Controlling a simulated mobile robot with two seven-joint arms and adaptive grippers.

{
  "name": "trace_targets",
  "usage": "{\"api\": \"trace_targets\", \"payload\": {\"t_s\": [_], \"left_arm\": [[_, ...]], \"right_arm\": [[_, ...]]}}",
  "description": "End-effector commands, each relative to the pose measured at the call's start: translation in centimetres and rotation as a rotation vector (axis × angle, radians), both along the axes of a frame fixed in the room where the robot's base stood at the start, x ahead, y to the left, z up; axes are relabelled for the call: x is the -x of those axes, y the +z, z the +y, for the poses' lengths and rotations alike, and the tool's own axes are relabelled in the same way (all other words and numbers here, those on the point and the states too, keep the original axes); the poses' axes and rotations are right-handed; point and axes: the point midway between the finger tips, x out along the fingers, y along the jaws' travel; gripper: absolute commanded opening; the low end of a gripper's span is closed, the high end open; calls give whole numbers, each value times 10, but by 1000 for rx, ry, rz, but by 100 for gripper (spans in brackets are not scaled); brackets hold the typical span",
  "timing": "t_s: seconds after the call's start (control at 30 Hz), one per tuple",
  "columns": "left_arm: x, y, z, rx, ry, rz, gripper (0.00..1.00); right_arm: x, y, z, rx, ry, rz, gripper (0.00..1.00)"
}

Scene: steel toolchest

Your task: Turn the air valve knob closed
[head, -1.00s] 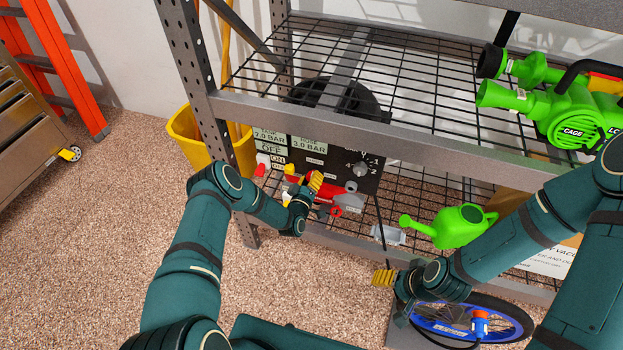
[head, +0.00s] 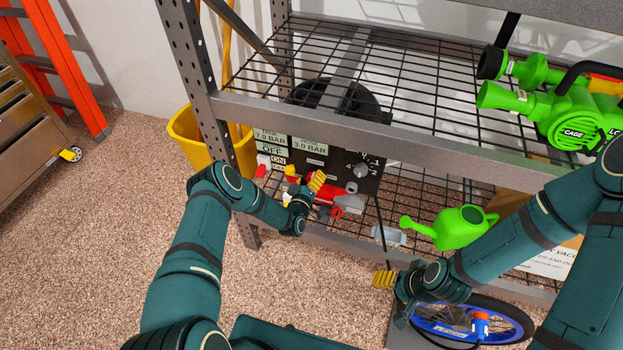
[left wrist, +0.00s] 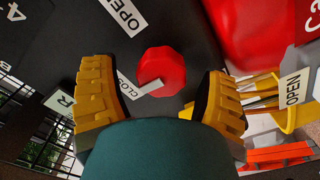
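The red valve knob (left wrist: 162,70) shows in the left wrist view on a dark panel, with a white pointer mark at its lower left edge beside a partly hidden white label reading "CLOS" (left wrist: 130,86). My left gripper (left wrist: 160,95) is open, with one yellow-padded finger on each side of the knob and a visible gap to both. In the head view, my left gripper (head: 316,182) is at the front of the dark control panel (head: 362,184) and I cannot make out the knob there. My right gripper (head: 383,279) hangs low in front of the shelf, away from the panel; its opening is unclear.
White "OPEN" labels (left wrist: 122,15) sit near the knob. The steel shelf beam (head: 400,140) runs above the panel. A green watering can (head: 460,228) stands to the right, a yellow bucket (head: 184,138) to the left.

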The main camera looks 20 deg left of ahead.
Motion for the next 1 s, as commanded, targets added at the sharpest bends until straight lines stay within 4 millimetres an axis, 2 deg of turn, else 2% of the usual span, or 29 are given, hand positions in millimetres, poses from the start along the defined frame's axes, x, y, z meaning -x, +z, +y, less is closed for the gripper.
{"api": "trace_targets", "payload": {"t_s": [0.27, 0.43, 0.7, 0.83, 1.0], "left_arm": [[8, -2, 0, 1, -2, 5, 74], [33, -2, 0, 2, -3, 7, 74], [88, -2, 3, 1, -1, 5, 74], [107, -2, 3, 1, -1, 4, 74], [119, -1, 4, 0, -1, 2, 74]], "right_arm": [[0, 0, 0, 0, 0, 0, 66], [0, 0, 0, 0, 0, 0, 66], [0, 0, 0, 0, 0, 0, 66], [0, 0, 0, 0, 0, 0, 66], [0, 0, 0, 0, 0, 0, 66]]}}
